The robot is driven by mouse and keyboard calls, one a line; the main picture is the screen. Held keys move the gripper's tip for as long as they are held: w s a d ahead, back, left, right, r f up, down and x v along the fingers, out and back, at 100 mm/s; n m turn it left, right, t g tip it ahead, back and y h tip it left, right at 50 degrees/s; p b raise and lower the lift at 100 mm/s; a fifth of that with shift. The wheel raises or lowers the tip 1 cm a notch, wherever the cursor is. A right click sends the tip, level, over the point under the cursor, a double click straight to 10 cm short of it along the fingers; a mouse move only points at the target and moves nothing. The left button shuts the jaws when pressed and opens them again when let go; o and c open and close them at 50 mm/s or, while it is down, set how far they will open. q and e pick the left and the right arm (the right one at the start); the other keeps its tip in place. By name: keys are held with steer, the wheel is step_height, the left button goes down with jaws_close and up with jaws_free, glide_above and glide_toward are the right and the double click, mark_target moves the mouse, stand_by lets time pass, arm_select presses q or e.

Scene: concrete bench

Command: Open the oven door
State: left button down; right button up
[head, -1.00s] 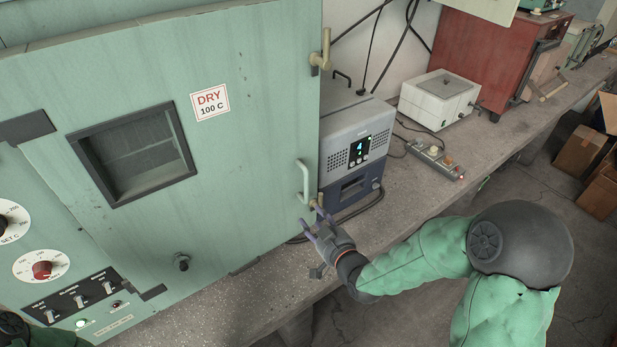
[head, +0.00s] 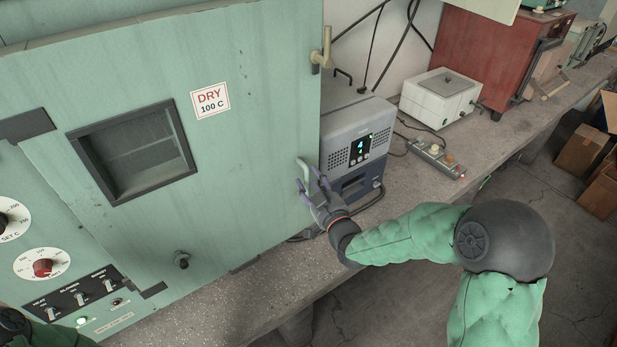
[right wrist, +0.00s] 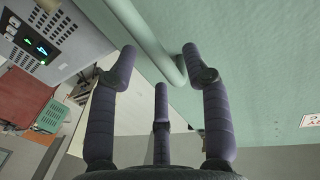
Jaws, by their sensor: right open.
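The oven door (head: 245,150) is pale green, with a dark-framed window and a "DRY 100 C" label, and looks shut. Its handle (head: 302,167) is a green bar near the door's right edge. My right gripper (head: 312,180) is open at the handle, its fingers hiding the lower part. In the right wrist view, the handle (right wrist: 158,45) passes between the spread fingertips of the gripper (right wrist: 160,65), which are not closed on it. A brass latch (head: 326,50) sits at the door's upper right edge. My left gripper is not in view.
A grey-blue instrument (head: 358,145) stands close to the right of the oven. A white box (head: 438,100), a power strip (head: 436,158) and a red cabinet (head: 490,60) are farther along the bench (head: 425,190). The bench front beside my arm is clear.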

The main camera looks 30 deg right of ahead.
steer(key=shift+w+d, duration=0.15)
steer(key=shift+w, duration=1.05)
jaws_close()
